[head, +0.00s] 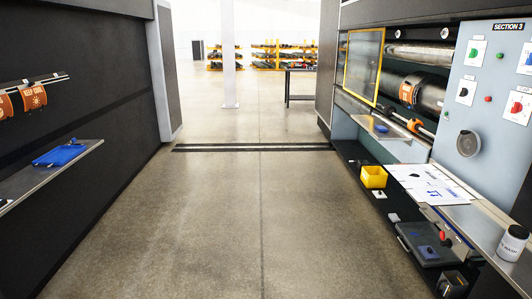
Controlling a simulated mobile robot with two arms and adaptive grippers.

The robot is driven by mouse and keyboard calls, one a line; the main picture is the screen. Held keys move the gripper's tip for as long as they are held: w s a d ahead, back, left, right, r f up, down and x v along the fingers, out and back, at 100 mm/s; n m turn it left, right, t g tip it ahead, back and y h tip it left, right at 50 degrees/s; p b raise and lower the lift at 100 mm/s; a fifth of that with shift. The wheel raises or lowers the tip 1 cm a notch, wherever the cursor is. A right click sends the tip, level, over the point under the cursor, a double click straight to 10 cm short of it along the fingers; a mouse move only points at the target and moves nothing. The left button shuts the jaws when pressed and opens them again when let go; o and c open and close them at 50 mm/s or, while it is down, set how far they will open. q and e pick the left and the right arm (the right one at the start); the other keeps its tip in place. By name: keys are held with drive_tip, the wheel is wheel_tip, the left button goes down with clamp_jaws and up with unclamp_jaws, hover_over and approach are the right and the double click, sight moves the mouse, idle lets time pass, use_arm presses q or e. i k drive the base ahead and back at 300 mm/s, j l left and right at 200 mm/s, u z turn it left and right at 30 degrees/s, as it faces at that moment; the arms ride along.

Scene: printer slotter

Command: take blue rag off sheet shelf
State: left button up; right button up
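A blue rag (60,155) lies crumpled on a narrow grey shelf (22,186) along the dark wall at the left. Part of it reaches near the shelf's right edge. White printed sheets (428,184) lie on a ledge of the machine at the right. A small blue item (381,128) sits on a light panel further back on that machine; it is too small to tell what it is. Neither of my grippers is in view.
The concrete floor (235,220) between the two machines is clear. A yellow bin (373,177), a dark tray (428,245) and a white jar (513,242) are at the right machine. Orange rolls (33,97) hang above the left shelf. A pillar (228,55) stands farther back.

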sight(380, 129)
drive_tip(key=i+j, duration=0.15)
drive_tip(key=i, duration=0.45)
drive_tip(key=i+j, duration=0.1)
drive_tip(key=i, duration=0.5)
drive_tip(key=i+j, duration=0.15)
drive_tip(key=i, duration=0.45)
drive_tip(key=i+l+z, duration=0.1)
drive_tip(key=i+z, duration=0.25)
drive_tip(key=i, duration=0.25)
drive_tip(key=i+z, duration=0.4)
drive_tip(key=i, duration=0.25)
drive_tip(key=i+j+z, duration=0.35)
drive_tip(key=i, duration=0.25)
drive_tip(key=l, duration=0.1)
